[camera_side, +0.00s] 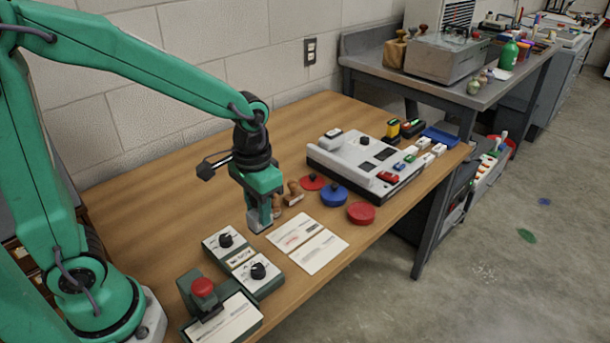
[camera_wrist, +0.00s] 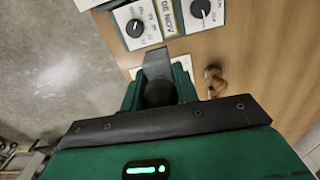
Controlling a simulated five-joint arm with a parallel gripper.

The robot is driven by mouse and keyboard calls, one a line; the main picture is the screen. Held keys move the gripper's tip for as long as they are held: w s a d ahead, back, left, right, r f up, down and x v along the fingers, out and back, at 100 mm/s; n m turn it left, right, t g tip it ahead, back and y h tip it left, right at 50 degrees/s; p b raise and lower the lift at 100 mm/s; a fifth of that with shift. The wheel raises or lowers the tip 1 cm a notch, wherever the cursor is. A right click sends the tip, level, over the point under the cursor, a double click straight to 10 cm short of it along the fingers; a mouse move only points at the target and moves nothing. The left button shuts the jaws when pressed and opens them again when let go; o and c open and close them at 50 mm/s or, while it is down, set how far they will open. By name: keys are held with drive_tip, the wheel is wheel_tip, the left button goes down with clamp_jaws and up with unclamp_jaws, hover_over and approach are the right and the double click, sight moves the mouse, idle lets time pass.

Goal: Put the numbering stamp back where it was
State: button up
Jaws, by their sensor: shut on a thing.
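My gripper (camera_side: 265,205) points down above the wooden table, just left of the wooden-handled stamps. It is shut on what looks like the numbering stamp, a grey metal piece (camera_side: 257,219) whose lower end shows below the fingers. In the wrist view, the numbering stamp (camera_wrist: 156,63) shows as a grey block with a dark round knob between the green fingers of my gripper (camera_wrist: 158,90). The fingers hide much of it. I cannot tell whether its lower end touches the table.
Paper cards (camera_side: 310,246) lie right of my gripper. Wooden-handled stamps (camera_side: 293,192), round red and blue pads (camera_side: 334,195) and a grey machine (camera_side: 345,155) stand beyond. The table's left rear is clear.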

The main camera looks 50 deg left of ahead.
drive_tip(key=shift+a, duration=0.1)
drive_tip(key=w+a+f, duration=0.1)
drive_tip(key=a+f, duration=0.1)
drive_tip(key=a, duration=0.1)
drive_tip(key=w+a+f, duration=0.1)
drive_tip(key=a+f, duration=0.1)
drive_tip(key=a, duration=0.2)
drive_tip(key=w+a+f, duration=0.2)
drive_tip(key=a+f, duration=0.1)
drive_tip(key=shift+a, duration=0.4)
drive_tip(key=shift+f, duration=2.05)
drive_tip(key=shift+f, duration=0.1)
drive_tip(key=o, duration=0.9)
drive_tip(key=shift+c, duration=0.2)
wheel_tip(320, 180, up, 12)
